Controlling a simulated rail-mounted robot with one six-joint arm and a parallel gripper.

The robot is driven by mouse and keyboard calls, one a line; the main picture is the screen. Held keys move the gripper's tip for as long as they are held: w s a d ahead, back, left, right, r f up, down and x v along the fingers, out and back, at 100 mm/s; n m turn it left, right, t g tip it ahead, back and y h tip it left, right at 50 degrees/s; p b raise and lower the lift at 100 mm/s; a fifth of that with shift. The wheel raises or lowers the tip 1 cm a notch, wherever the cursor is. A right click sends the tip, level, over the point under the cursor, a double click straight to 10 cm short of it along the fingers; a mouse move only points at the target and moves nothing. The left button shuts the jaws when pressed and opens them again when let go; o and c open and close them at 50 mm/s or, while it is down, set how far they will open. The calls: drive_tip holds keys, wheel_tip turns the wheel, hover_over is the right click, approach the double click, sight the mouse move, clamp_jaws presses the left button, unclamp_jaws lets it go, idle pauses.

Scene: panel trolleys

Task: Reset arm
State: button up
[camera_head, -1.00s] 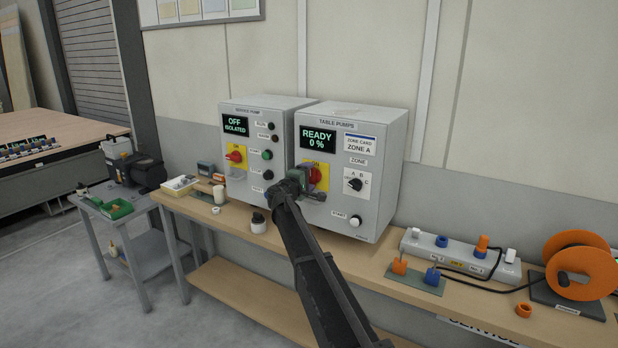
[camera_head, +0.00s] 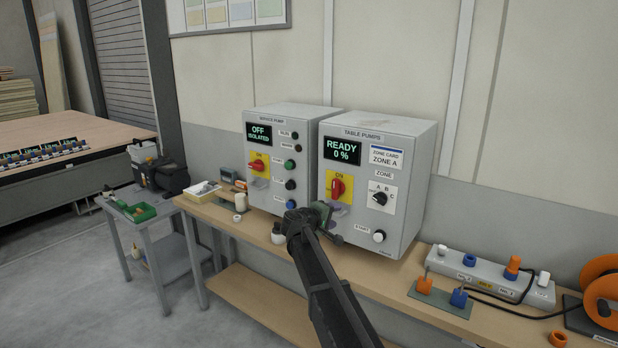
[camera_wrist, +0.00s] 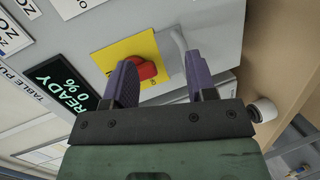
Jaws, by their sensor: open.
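My gripper (camera_head: 322,216) is in front of the lower part of the TABLE PUMPS cabinet (camera_head: 407,170). In the wrist view, its two purple fingers (camera_wrist: 160,78) are spread, with nothing held between them. The red rotary switch (camera_head: 338,187) on its yellow plate shows clear of the gripper in the head view. In the wrist view, the red switch (camera_wrist: 146,71) appears beyond the left finger, which partly covers it. The cabinet display (camera_head: 343,150) reads READY 0 %. The zone selector (camera_head: 380,198) and the START button (camera_head: 379,236) are to the right of the gripper.
The SERVICE PUMP cabinet (camera_head: 270,124) stands at left, its display reading OFF ISOLATED. Small items and a white jar (camera_head: 240,201) sit on the wooden bench (camera_head: 405,285). A socket strip (camera_head: 487,275) and an orange reel (camera_head: 603,291) are at right.

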drive_tip(key=s+f+m+g+y, duration=0.2)
drive_tip(key=s+f+g+y, duration=0.1)
drive_tip(key=s, duration=1.1)
drive_tip(key=s+d+f+m+g+y, duration=0.1)
drive_tip(key=s+f+m+g+y, duration=0.1)
drive_tip(key=s, duration=1.3)
drive_tip(key=s+d+f+m+g+y, duration=0.1)
drive_tip(key=s+f+m+g+y, duration=0.2)
drive_tip(key=s, duration=1.1)
wheel_tip(320, 180, down, 5)
drive_tip(key=g+y, duration=0.2)
drive_tip(key=y, duration=0.1)
drive_tip(key=shift+s+d, duration=0.15)
drive_tip(key=shift+d, duration=0.05)
